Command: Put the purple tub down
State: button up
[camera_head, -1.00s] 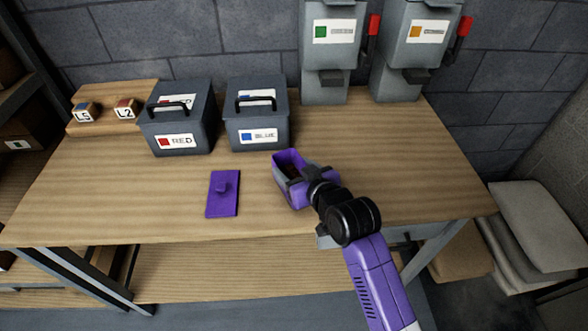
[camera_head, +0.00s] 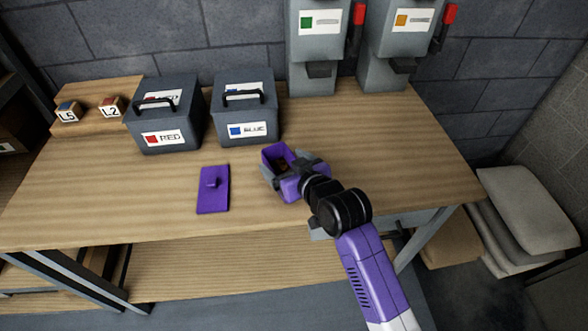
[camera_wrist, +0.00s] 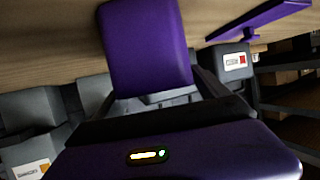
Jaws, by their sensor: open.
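The purple tub (camera_head: 274,153) stands upright on the wooden table (camera_head: 120,205), in front of the blue-labelled box, with its open top showing something brownish inside. My gripper (camera_head: 294,172) is at the tub, with its jaws apart and a finger on either side of it. In the wrist view the tub (camera_wrist: 146,48) fills the space ahead of the open fingers (camera_wrist: 158,92). Whether the fingers still touch its walls cannot be told. A flat purple lid with a knob (camera_head: 213,195) lies on the table to the left of the tub; it also shows in the wrist view (camera_wrist: 262,20).
Grey handled boxes, red-labelled (camera_head: 165,115) and blue-labelled (camera_head: 245,108), stand behind. Grey dispensers with red levers (camera_head: 316,45) stand at the back right. Small blocks (camera_head: 110,106) sit on a wooden stand at left. The table right of my gripper is clear.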

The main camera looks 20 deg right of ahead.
jog(key=v, duration=1.1)
jog(key=shift+s+r+b, duration=0.15)
jog(key=shift+s+b, duration=0.15)
jog(key=shift+b, duration=0.15)
jog(key=shift+d, duration=0.1)
jog(key=s+f+m+h, duration=0.1)
jog(key=s+f, duration=0.2)
jog(key=s, duration=0.5)
jog(key=s+f, duration=0.3)
jog(key=s, duration=0.4)
jog(key=s+r, duration=0.2)
jog(key=s, duration=0.7)
jog(key=s+r+t, duration=0.1)
jog(key=s+r, duration=0.2)
jog(key=s, duration=0.5)
jog(key=shift+s+a, duration=0.4)
jog(key=shift+a, duration=0.05)
